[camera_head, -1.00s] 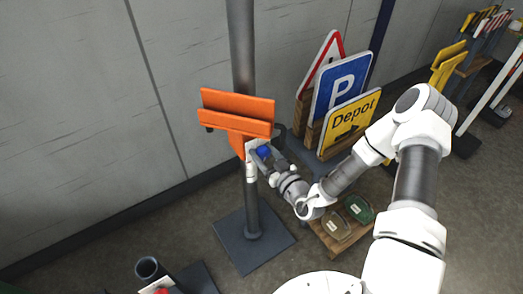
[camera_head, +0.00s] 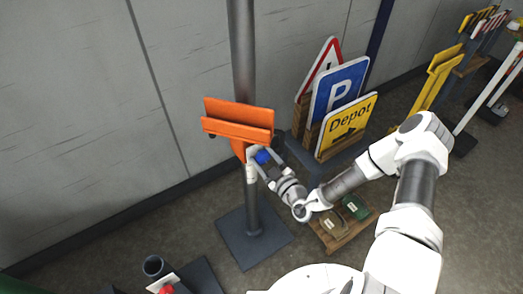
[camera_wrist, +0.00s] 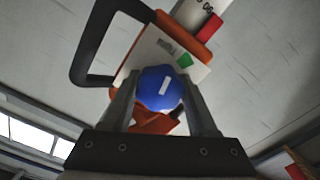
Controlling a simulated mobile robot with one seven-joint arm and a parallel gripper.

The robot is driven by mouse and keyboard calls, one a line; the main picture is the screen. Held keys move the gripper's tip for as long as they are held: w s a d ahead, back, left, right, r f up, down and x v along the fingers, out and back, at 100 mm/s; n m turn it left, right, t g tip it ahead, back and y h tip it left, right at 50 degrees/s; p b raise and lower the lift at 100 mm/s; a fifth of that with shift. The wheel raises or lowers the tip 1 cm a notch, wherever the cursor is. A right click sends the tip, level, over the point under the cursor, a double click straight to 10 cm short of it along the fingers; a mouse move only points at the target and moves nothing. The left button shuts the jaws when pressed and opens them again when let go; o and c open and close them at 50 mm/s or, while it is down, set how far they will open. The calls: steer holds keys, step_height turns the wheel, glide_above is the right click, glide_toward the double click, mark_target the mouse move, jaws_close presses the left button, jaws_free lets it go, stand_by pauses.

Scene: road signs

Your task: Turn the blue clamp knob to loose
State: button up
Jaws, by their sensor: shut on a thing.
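The blue clamp knob (camera_wrist: 160,88) shows in the wrist view with a white mark on its face. It sits on a white plate (camera_wrist: 178,52) with a green patch near its right edge. My gripper (camera_wrist: 162,95) is shut on the knob, one finger at each side. In the head view the knob (camera_head: 263,157) is a small blue spot between the fingers of my gripper (camera_head: 261,159), beside the post. The orange clamp holder (camera_head: 238,120) is mounted on the grey post (camera_head: 243,60). The setting marks on the plate are too small to read.
The post stands on a dark square base (camera_head: 254,238). Behind my arm is a rack with a blue P sign (camera_head: 337,93) and a yellow Depot sign (camera_head: 347,125). A wooden pallet (camera_head: 343,238) with small bins lies below my forearm. A grey wall is behind.

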steer(key=n+p, duration=0.2)
steer(key=n, duration=0.2)
steer(key=shift+r+n, duration=0.15)
steer(key=shift+n, duration=0.15)
steer(key=n+p, duration=0.2)
steer(key=n, duration=0.1)
steer(key=shift+n, duration=0.4)
steer(key=n+p, duration=0.2)
steer(key=n, duration=0.2)
steer(key=n+p, duration=0.1)
steer(key=n, duration=0.3)
steer(key=shift+p, duration=0.3)
steer(key=n+p, duration=0.1)
steer(key=n, duration=0.3)
steer(key=shift+w+n+p, duration=0.1)
steer(key=shift+n+p, duration=0.2)
steer(key=shift+p, duration=0.05)
steer(key=n+p, duration=0.1)
steer(key=n, duration=0.2)
steer(key=shift+n, duration=0.3)
steer(key=n+p, duration=0.1)
steer(key=n, duration=0.3)
steer(key=shift+p, duration=0.3)
steer(key=shift+n+p, duration=0.55)
steer(key=shift+n, duration=1.55)
